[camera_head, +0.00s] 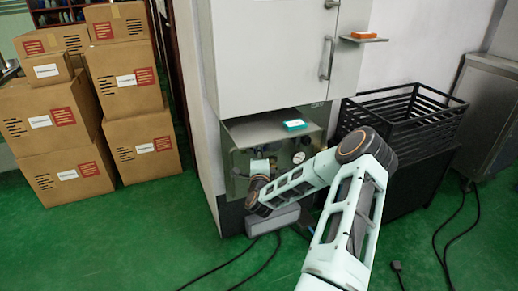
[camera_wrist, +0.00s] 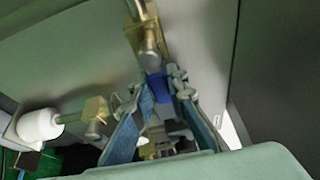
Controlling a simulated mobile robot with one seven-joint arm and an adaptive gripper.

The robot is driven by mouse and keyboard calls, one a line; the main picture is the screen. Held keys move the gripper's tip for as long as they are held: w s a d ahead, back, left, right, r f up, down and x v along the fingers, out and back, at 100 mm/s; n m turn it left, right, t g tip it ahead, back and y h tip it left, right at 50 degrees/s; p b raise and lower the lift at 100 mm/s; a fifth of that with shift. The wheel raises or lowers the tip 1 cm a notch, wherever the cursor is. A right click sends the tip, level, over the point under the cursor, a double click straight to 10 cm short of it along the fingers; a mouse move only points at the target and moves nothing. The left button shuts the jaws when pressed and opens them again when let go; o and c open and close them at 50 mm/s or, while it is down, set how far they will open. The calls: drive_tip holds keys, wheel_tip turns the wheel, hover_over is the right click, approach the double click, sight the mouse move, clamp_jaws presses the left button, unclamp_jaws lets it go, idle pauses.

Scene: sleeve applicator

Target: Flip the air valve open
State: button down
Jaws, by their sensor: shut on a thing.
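The air valve shows in the wrist view as brass fittings (camera_wrist: 146,32) at the top centre, with a small blue lever (camera_wrist: 156,86) below them. My gripper (camera_wrist: 158,88) reaches up to it, with its two fingers on either side of the blue lever and closed on it. The lever is partly hidden by the fingertips. In the head view my arm reaches into the open lower bay (camera_head: 270,128) of the white machine. My wrist hides the valve and fingers there.
A white cylindrical part (camera_wrist: 40,125) with brass fittings sits left of my fingers. A pressure gauge (camera_head: 299,157) is in the bay. A black metal crate (camera_head: 415,112) stands right of the machine. Stacked cartons (camera_head: 125,85) stand left. Cables lie on the green floor.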

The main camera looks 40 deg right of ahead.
drive_tip(key=shift+f, duration=0.1)
drive_tip(key=c, duration=1.9)
unclamp_jaws()
drive_tip(key=v, duration=1.2)
drive_tip(key=shift+a, duration=0.1)
